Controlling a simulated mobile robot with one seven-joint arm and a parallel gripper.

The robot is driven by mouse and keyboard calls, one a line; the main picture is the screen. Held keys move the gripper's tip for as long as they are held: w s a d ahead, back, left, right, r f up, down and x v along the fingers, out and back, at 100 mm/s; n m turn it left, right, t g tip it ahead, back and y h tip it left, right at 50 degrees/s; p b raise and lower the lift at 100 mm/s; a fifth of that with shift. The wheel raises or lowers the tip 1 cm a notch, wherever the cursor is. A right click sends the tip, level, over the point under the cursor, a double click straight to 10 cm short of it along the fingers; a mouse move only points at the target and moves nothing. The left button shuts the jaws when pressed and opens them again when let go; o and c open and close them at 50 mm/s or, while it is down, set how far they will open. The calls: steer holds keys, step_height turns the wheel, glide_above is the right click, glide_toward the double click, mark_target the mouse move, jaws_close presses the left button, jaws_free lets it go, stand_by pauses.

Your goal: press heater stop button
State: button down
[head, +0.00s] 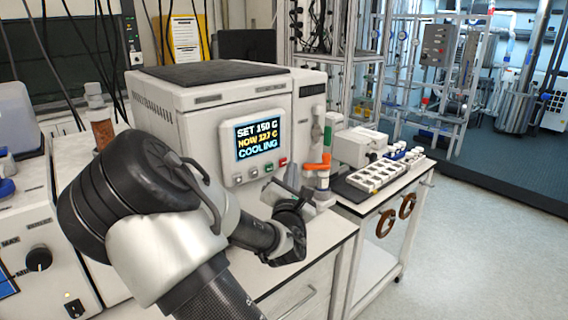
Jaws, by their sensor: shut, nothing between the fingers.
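The heater (205,97) is a white box-shaped unit on the bench, with a dark top. Its screen (257,138) reads SET 150 C, a NOW line that is hard to read, and COOLING. Below the screen is a row of small buttons. A green button (268,168) and a red button (283,162) at the right end are both visible. My gripper (292,184) is shut and empty, in front of the heater and a little below the red button. It appears apart from the button, though the depth is hard to judge. My arm hides part of the heater's lower front.
An orange and green valve fitting (318,165) stands close to the right of my gripper. A black tray of white blocks (375,175) lies on the cart at right. Another unit with a black knob (39,258) stands at left. The floor at right is clear.

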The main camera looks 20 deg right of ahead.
steer(key=shift+s, duration=0.1)
steer(key=s, duration=0.1)
steer(key=s+d, duration=0.1)
steer(key=s, duration=0.2)
steer(key=shift+s+d+p, duration=0.3)
steer(key=shift+d, duration=0.05)
stand_by(0.6)
step_height(320, 180, down, 4)
steer(key=s+m+g+p, duration=0.25)
steer(key=m+g, duration=0.25)
steer(key=m, duration=0.4)
steer(key=s+a+r+m+g+y+p, duration=0.3)
steer(key=s+a+m+y+p, duration=0.1)
steer(key=a+m+y, duration=0.25)
steer(key=s+a+r+m+g+y+p, duration=0.1)
steer(key=s+a+r+m+g+p, duration=0.1)
steer(key=s+a+r+m, duration=0.2)
steer(key=s+a+r+m+g+p, duration=0.2)
steer(key=s+r, duration=0.9)
steer(key=s, duration=0.7)
steer(key=a+m+p, duration=0.1)
steer(key=a+m, duration=0.1)
steer(key=a, duration=0.1)
steer(key=shift+s+a+y, duration=0.35)
steer(key=shift+a, duration=0.05)
